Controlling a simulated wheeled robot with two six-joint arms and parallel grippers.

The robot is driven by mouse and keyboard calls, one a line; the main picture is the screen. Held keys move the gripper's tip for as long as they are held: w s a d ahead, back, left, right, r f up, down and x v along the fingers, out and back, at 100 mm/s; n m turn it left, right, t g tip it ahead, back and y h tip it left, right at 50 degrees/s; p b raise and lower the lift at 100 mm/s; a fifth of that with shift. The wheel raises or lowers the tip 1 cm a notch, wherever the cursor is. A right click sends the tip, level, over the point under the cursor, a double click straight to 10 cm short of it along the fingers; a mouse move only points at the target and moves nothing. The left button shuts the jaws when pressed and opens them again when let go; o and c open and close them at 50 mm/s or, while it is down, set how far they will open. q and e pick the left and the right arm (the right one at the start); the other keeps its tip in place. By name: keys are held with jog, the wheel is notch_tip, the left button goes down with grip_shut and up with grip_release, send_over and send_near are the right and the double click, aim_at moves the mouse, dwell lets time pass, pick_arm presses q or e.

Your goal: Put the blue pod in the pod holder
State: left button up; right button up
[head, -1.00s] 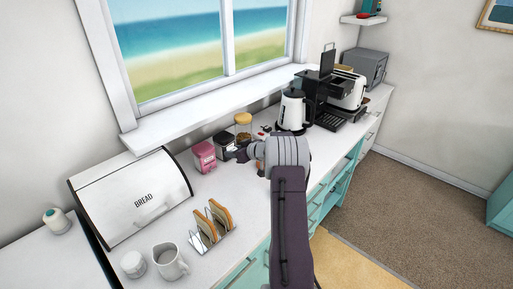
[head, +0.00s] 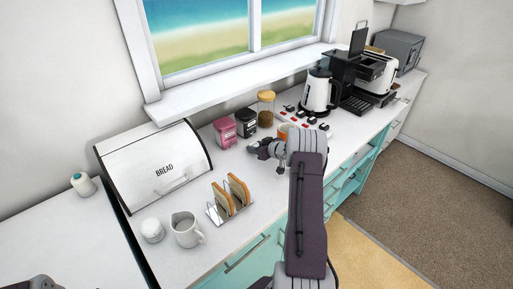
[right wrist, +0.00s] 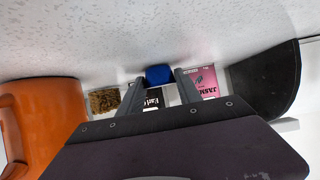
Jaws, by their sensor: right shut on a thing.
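The blue pod (right wrist: 158,74) is between the fingertips of my right gripper in the right wrist view. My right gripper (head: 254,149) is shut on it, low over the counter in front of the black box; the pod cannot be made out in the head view. The pod holder appears to be the white rack with red and black pods (head: 308,121), on the counter in front of the kettle, to the right of my right gripper. A grey part at the bottom left corner of the head view looks like my left gripper (head: 38,283); its jaws cannot be made out.
An orange mug (right wrist: 38,118) stands near my right gripper, partly hidden by my arm in the head view. A pink box (head: 225,132), black box (head: 246,123) and jar (head: 266,109) stand behind. The kettle (head: 318,92), toast rack (head: 231,197) and bread bin (head: 153,165) are around.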

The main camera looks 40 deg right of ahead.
jog(key=shift+f, duration=0.15)
jog(key=o, duration=1.3)
